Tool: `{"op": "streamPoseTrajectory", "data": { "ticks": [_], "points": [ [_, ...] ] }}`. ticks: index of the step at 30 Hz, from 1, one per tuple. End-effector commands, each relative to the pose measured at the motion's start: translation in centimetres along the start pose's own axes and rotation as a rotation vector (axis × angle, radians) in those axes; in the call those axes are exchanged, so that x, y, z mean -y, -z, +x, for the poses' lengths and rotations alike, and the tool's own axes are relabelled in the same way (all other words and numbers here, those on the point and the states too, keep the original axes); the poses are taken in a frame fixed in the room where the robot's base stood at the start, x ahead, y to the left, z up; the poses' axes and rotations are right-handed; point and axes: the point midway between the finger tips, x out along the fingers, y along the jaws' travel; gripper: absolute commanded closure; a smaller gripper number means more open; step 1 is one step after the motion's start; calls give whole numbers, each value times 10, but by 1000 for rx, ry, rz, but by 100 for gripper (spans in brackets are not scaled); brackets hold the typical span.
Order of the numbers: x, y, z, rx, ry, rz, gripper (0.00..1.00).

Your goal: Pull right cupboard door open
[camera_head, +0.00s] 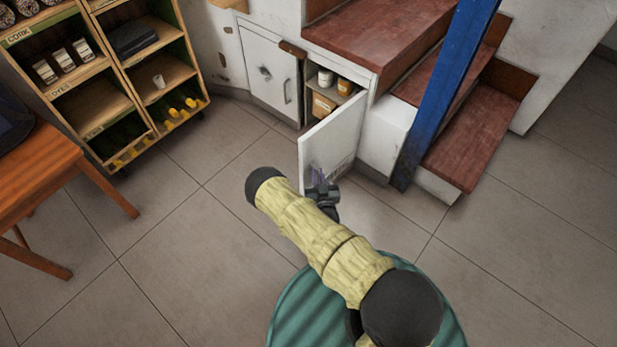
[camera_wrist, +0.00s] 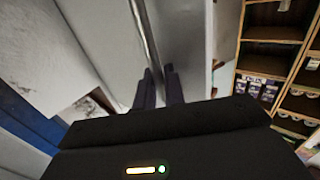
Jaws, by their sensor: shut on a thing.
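The right cupboard door (camera_head: 325,146) is a white panel under the stairs. It stands swung well out from the cupboard, with shelves showing behind it. My gripper (camera_head: 318,177) is at the lower part of the door, near its outer edge. In the wrist view my gripper's dark fingers (camera_wrist: 160,86) are shut on the slim metal door handle (camera_wrist: 146,35). The handle's lower end is hidden between the fingers. The left cupboard door (camera_head: 268,72) is shut.
The open cupboard holds a cardboard box (camera_head: 322,105) and several jars (camera_head: 326,78). A blue post (camera_head: 446,85) and red-brown steps (camera_head: 470,140) stand to the right. A wooden shelf unit (camera_head: 125,65) and an orange table (camera_head: 45,165) are at left. Tiled floor (camera_head: 190,240) between is clear.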

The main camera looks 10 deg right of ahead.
Motion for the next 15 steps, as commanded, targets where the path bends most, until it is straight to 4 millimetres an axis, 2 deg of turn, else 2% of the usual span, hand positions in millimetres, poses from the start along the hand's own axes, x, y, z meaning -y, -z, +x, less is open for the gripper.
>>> {"op": "streamPoseTrajectory", "data": {
  "ticks": [1,14,15],
  "points": [
    [-14,4,4,-7,-21,-9,100],
    [-15,4,6,-10,-8,-7,100],
    [-16,5,6,-10,-8,-7,83]
  ]
}}
